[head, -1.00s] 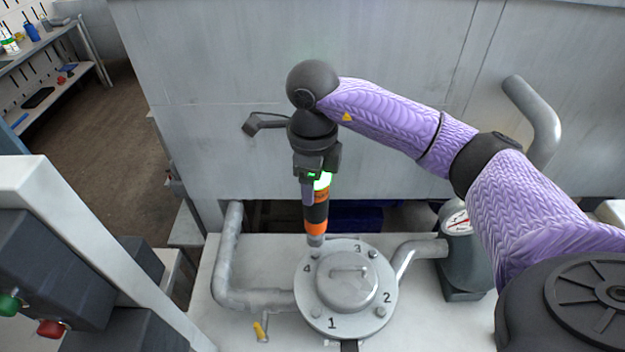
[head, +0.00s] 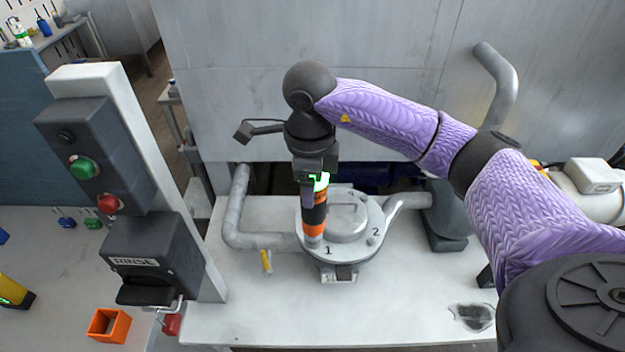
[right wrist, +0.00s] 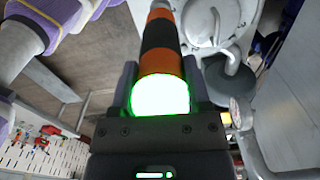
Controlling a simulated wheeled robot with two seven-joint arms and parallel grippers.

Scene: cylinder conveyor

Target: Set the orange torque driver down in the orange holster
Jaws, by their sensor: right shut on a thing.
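The orange torque driver (head: 315,215), banded orange and black with a glowing green top, hangs upright in my right gripper (head: 316,182). My right gripper is shut on its upper part; the right wrist view also shows the driver (right wrist: 160,60) between the fingers. In the head view its lower end overlaps the round flange cover (head: 350,222) near the number 1; I cannot tell whether it touches. The orange holster (head: 108,326), a small open square box, stands at the lower left on the light table, well apart from the driver. My left gripper is not in view.
A post with green and red buttons (head: 82,168) and a dark RINSE box (head: 150,262) stands between driver and holster. Grey pipes (head: 238,215) flank the flange. A yellow-black object (head: 14,293) lies left of the holster. The light bench front (head: 270,315) is mostly clear.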

